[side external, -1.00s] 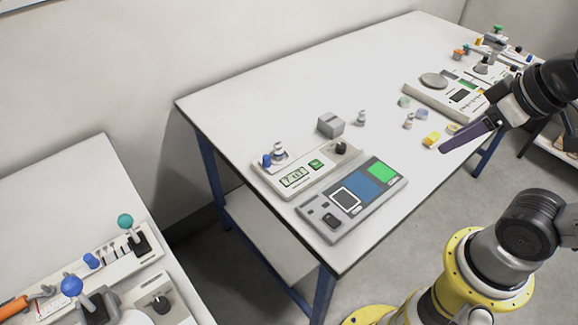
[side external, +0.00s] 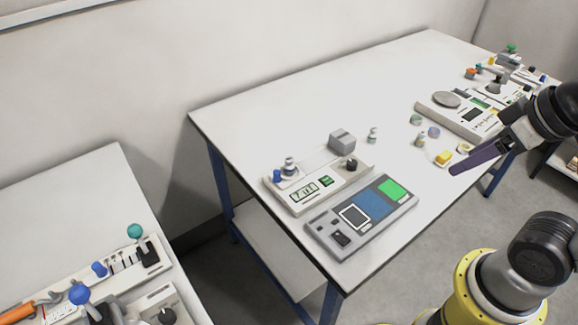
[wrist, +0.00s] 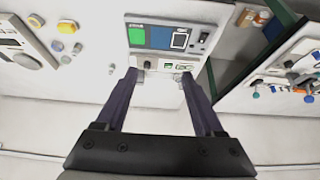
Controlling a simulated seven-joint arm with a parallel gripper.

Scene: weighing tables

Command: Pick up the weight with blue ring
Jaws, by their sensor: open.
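Small metallic weights stand on the white table (side external: 290,110). One weight (side external: 289,168) sits on the pan of the near scale, beside a small blue piece (side external: 277,176). Another weight (side external: 372,135) stands behind the grey box, and a third (side external: 421,139) stands farther right near the yellow block. They are too small for me to tell which has a blue ring. My gripper (side external: 458,168) hangs over the table's right part, apart from the weights. In the wrist view my gripper (wrist: 160,74) has its two purple fingers spread wide with nothing held between them.
The near scale (side external: 330,189) and a grey panel with blue and green areas (side external: 402,203) lie at the table's near end. A grey box (side external: 342,140) and yellow block (side external: 443,157) stand nearby. Another scale (side external: 462,122) is farther back. The table's left rear is clear.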

